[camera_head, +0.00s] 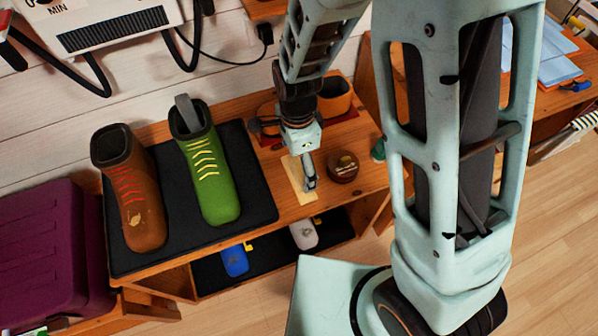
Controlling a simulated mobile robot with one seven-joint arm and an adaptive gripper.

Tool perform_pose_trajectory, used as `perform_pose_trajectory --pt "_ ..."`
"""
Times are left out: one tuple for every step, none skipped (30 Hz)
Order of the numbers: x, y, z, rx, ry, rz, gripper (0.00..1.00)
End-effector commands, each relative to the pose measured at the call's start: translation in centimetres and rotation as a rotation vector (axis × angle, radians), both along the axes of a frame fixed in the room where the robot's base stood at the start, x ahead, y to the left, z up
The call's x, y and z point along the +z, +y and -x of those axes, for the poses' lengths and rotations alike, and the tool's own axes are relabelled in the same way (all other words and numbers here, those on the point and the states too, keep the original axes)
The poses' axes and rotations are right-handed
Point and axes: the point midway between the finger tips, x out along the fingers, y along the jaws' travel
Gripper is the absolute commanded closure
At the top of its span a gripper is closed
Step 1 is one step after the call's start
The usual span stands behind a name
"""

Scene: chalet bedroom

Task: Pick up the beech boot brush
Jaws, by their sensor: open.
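A pale, wood-coloured oblong (297,182) lies on the wooden bench top, right of the boot mat. It looks like the beech boot brush, but I see no bristles and my gripper hides part of it. My gripper (309,186) points down over its right side, open. I cannot tell whether the fingers touch it or are just above it.
A round brown tin (343,167) stands close right of my gripper. An orange-brown container (335,97) stands behind. Slippers sit on the shelf below.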

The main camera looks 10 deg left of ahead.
Motion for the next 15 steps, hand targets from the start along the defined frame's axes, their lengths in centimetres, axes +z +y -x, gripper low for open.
perform_pose_trajectory --pt "-1.0 -0.2 -0.1 -0.002 0.004 0.003 0.07" --pt "-1.4 -0.2 -0.3 -0.002 0.004 0.003 0.07" --pt "-2.0 -0.2 -0.4 -0.002 0.003 0.002 0.07" --pt "-2.4 -0.2 -0.5 -0.002 0.003 0.002 0.07" --pt "-2.8 -0.2 -0.5 -0.001 0.004 0.003 0.07" --pt "-3.3 -0.2 -0.5 0.000 0.003 0.002 0.07" --pt "-3.6 -0.2 -0.5 0.000 0.003 0.002 0.07" --pt "-3.8 -0.2 -0.5 0.000 0.003 0.002 0.07" --pt "-4.0 -0.2 -0.5 0.000 0.003 0.002 0.07" --pt "-4.2 -0.2 -0.5 0.000 0.002 0.001 0.07" --pt "-4.2 -0.2 -0.5 0.000 0.002 0.001 0.07" --pt "-4.3 -0.1 -0.5 0.000 0.001 0.001 0.07" --pt "-4.3 -0.1 -0.5 0.000 0.000 0.000 0.07" --pt "-4.3 -0.1 -0.5 0.000 0.000 0.000 0.07" --pt "-4.2 -0.1 -0.5 0.000 0.000 0.000 0.07"
